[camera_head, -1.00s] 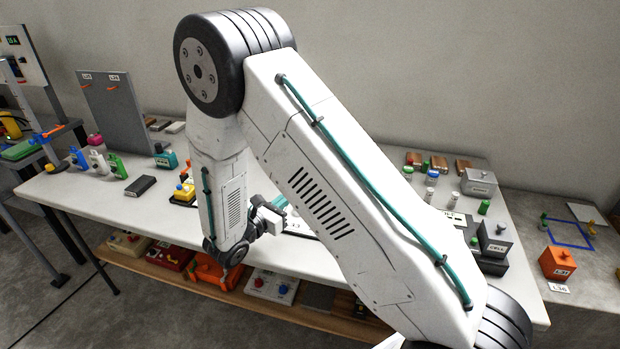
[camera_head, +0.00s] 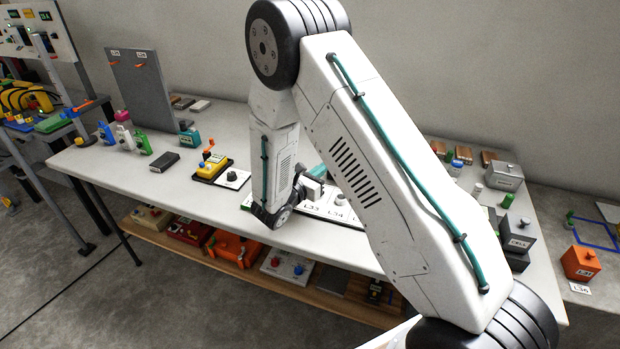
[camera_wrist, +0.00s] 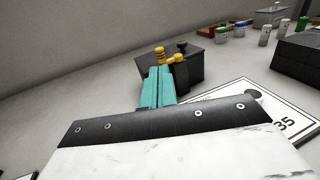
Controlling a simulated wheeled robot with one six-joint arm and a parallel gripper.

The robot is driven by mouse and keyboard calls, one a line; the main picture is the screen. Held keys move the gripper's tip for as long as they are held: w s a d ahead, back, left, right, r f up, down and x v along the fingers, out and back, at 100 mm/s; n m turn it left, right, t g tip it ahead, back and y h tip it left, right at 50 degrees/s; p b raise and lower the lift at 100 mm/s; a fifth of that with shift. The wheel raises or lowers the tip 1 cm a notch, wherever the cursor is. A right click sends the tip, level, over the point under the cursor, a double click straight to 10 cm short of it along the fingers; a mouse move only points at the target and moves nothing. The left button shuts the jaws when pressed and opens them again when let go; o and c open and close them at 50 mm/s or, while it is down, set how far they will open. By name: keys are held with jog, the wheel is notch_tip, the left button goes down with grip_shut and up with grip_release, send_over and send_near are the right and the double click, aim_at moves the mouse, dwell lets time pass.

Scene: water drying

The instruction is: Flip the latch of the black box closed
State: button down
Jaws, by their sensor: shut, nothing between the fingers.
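In the wrist view a dark box (camera_wrist: 187,76) stands on the pale table, with a yellow latch-like part (camera_wrist: 177,57) and a black knob (camera_wrist: 182,47) at its top. My gripper (camera_wrist: 159,72) has teal fingers, shut and empty. The fingertips overlap the left side of the box and lie just below the yellow parts in the picture; I cannot tell whether they touch. In the head view only a bit of teal of my gripper (camera_head: 319,171) shows beside the wrist. My arm hides the box there.
A white placard (camera_wrist: 225,95) lies by the box, and another dark block (camera_wrist: 303,58) stands at the right. In the head view a yellow device (camera_head: 212,165) and a grey upright panel (camera_head: 140,85) stand to the left. Bare table (camera_head: 110,175) shows at the front left.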

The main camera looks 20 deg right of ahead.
jog(key=x, duration=0.5)
jog(key=shift+w+d, duration=0.15)
jog(key=shift+d, duration=0.2)
jog(key=shift+w+d, duration=0.1)
jog(key=shift+d, duration=0.05)
